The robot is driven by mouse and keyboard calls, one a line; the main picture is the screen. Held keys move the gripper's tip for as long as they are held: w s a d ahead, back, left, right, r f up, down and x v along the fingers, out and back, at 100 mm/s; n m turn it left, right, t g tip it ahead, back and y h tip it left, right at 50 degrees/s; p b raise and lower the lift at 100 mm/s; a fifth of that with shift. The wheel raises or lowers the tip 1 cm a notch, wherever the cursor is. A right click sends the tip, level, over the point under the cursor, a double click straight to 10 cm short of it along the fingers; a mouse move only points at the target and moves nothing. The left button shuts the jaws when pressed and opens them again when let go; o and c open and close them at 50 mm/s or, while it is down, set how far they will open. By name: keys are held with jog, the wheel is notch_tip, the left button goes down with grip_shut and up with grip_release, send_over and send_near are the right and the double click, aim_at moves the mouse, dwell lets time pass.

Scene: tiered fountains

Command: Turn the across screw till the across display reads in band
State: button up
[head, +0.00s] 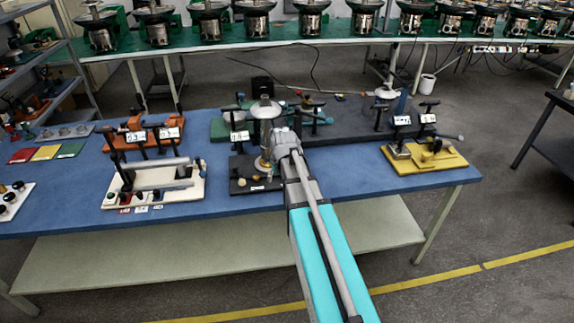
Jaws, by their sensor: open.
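My arm reaches from the bottom middle over the blue workbench (75,215). My gripper (266,163) is open over a small dark plate (243,180) at the bench's middle. A light round knob and a small white label show on that plate. The wrist hides much of what is behind and below it. Small white displays show on the orange fixture (132,142), on the green fixture (222,126) and on posts at the right (402,120). Their digits are too small to read surely, and I cannot tell which is the across display or the across screw.
A cream board (112,197) with bars stands left of my gripper. A yellow fixture (440,163) is at the right end. A long dark base (340,130) lies behind my wrist.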

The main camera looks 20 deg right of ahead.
jog(key=w+d+r+t+p, duration=0.1)
jog(key=w+d+r+p, duration=0.1)
jog(key=d, duration=0.4)
jog(key=shift+w+d+r, duration=0.3)
jog(key=shift+w+r, duration=0.55)
jog(key=shift+w, duration=0.15)
jog(key=shift+f, duration=0.2)
jog(key=b+x, duration=1.2)
jog(key=x, duration=0.1)
jog(key=shift+w+d+f+b, duration=0.15)
jog(key=shift+w+d+b, duration=0.1)
jog(key=shift+b, duration=0.15)
jog(key=shift+s, duration=0.1)
grip_shut()
